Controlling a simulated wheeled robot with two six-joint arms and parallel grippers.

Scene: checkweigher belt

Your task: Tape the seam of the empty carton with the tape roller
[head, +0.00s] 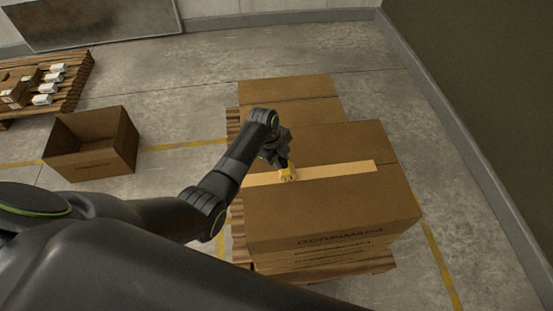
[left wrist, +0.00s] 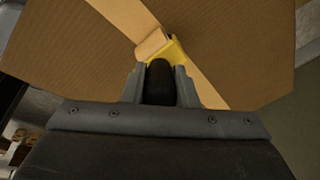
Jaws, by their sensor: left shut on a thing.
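The closed brown carton (head: 335,207) lies on top of a stack, with a light tan strip of tape (head: 345,169) along its top seam. The strip shows on both sides of the roller, and its right end stops short of the carton's right edge. My left gripper (head: 285,165) is shut on the yellow tape roller (head: 288,174), which is at the strip. In the left wrist view the roller (left wrist: 178,52) has a dark handle between the two fingers, and its tan roll meets the carton top (left wrist: 235,45). My right gripper is not in view.
The stack stands on a wooden pallet (head: 379,265), with more flat-topped cartons (head: 287,88) behind. An open empty box (head: 88,166) sits on the floor at left. A pallet with small goods (head: 50,88) is at far left. A wall (head: 490,80) rises at right.

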